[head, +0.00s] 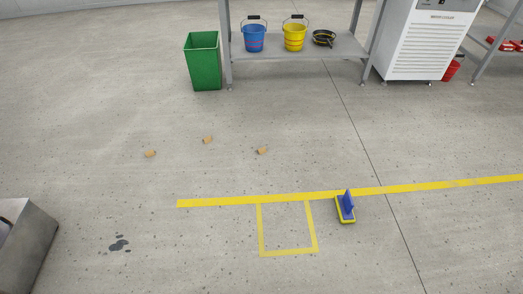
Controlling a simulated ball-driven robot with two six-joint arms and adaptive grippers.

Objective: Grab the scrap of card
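Three small tan pieces that look like scraps of card lie apart on the grey concrete floor, left of the middle of the head view. One scrap of card (150,154) is farthest left. A second scrap of card (208,140) lies a little farther back. A third scrap of card (262,150) is to the right. They are too small to show which one the task means. Neither of my grippers is in view.
A green bin (203,62) stands behind the scraps, beside a grey shelf (290,52) with buckets. A blue and yellow scrubbing tool (345,208) sits by yellow floor tape (230,202). A dark spill (118,243) and a metal box (32,245) are front left.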

